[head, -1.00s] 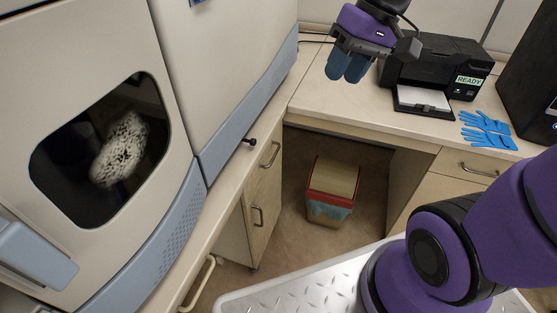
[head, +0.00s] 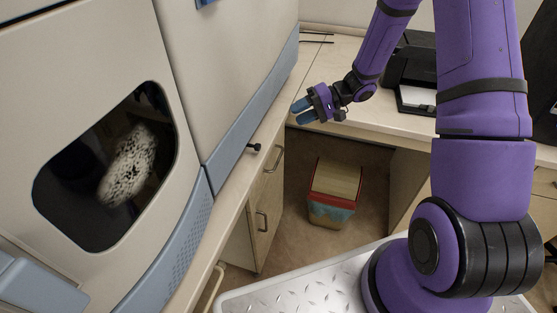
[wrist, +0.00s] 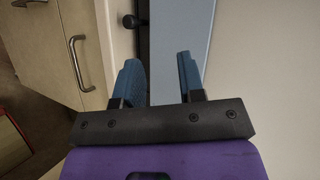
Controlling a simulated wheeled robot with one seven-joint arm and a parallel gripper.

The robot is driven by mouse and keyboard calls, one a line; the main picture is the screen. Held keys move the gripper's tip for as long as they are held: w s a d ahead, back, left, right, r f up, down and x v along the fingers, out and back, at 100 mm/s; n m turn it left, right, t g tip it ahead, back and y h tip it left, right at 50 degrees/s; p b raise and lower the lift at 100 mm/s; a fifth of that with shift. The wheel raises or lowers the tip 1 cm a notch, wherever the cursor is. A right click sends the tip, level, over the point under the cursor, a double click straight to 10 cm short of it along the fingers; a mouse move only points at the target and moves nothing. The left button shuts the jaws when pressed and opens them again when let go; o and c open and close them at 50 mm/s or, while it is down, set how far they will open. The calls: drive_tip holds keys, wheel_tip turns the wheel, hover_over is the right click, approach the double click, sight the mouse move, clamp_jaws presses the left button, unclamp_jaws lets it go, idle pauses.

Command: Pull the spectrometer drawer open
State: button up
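The spectrometer (head: 240,60) is the large beige machine with blue-grey trim on the left in the head view.
Below the counter (head: 228,172) are cabinet doors with metal handles (head: 274,158). One handle (wrist: 80,62) is close on the left in the wrist view. A red-rimmed bin (head: 333,193) stands on the floor. A black printer (head: 412,75) sits on the back counter, partly behind my arm.

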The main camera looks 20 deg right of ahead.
wheel_tip(320, 180, down, 13)
drive_tip(key=w+d+m+t, duration=0.3)
drive_tip(key=t, duration=0.1)
drive_tip(key=m+t, duration=0.3)
drive_tip(key=t, duration=0.1)
approach(278, 160)
drive_tip(key=shift+h, duration=0.3)
drive_tip(key=x, duration=1)
drive_tip(key=shift+w+d+f, duration=0.1)
drive_tip(key=shift+w, duration=0.2)
drive_tip(key=shift+c, duration=0.2)
clamp_jaws()
